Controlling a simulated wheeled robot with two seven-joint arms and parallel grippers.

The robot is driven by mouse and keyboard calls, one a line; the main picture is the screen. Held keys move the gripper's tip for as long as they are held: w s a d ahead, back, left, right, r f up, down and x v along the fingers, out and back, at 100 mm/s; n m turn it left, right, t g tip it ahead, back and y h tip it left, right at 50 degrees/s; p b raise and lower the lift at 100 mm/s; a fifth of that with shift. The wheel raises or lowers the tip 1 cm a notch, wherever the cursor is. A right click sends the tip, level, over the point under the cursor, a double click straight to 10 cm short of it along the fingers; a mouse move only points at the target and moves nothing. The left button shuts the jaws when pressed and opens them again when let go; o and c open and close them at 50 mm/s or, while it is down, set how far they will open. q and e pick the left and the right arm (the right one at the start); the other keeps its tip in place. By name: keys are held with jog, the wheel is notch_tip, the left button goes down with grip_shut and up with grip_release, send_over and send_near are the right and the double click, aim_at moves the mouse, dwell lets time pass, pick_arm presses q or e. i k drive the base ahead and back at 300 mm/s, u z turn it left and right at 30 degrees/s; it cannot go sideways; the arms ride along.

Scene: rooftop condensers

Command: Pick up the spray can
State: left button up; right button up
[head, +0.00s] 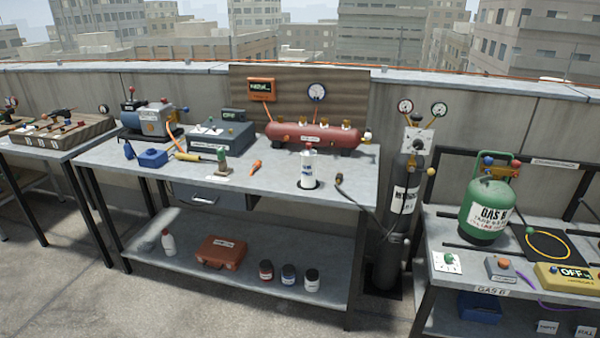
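A white can (307,168) with a pale top and a small printed label stands upright on a dark round spot near the front edge of the middle workbench (270,189). It looks like the spray can, though its label is too small to read. Nothing touches or covers it. Neither of my grippers shows in the head view.
Behind the can lies a red tank (312,135) with brass fittings. A black hose end (339,179) is at its right, an orange-handled tool (256,166) at its left. A dark gas cylinder (402,195) stands right of the bench. A green cylinder (486,208) stands farther right.

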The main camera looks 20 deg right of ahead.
aim_at(309, 156)
jog(key=u, duration=0.6)
jog(key=i, duration=1.95)
jog(key=z, duration=0.7)
